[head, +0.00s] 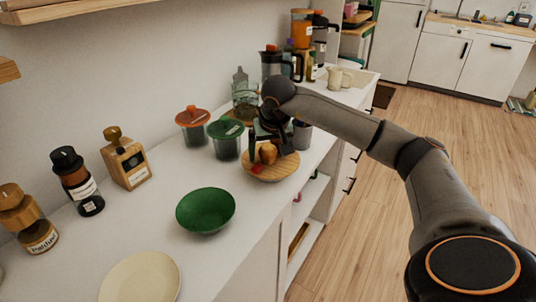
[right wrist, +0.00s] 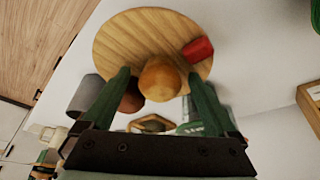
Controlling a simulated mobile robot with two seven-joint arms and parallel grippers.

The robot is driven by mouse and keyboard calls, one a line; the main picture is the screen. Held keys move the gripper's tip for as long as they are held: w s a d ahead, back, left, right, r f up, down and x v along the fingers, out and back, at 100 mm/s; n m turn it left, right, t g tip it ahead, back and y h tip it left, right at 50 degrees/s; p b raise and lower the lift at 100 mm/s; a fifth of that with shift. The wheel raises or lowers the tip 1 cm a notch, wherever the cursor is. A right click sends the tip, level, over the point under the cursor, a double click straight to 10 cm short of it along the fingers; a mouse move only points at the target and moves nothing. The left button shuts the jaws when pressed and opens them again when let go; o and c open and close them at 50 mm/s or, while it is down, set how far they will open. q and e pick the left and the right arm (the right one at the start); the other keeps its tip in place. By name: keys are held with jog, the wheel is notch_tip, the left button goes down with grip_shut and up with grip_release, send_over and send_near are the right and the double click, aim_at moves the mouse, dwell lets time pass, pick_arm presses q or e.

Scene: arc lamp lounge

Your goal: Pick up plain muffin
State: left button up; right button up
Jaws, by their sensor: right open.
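The plain muffin (head: 268,153), golden tan, is on a round wooden board (head: 284,172) on the white counter. In the right wrist view the muffin (right wrist: 160,78) shows between the tips of my two green fingers. My right gripper (head: 267,143) is open, over the board and close to the muffin. Gaps show between muffin and fingers in the right wrist view; I cannot tell how deep it sits between them. A red item (right wrist: 198,49) lies on the board (right wrist: 125,38) beside the muffin. A darker brown item (right wrist: 131,98) is partly hidden behind the left finger. My left gripper is not in view.
A green bowl (head: 206,211) and a cream plate (head: 141,280) stand nearer on the counter. Lidded green jars (head: 226,142) stand left of the board. A grey cup (head: 302,135) stands right behind it. The counter edge is close on the right.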

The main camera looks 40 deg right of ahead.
jog(key=c, duration=1.4)
jog(key=shift+o, duration=0.2)
jog(key=shift+r, duration=0.1)
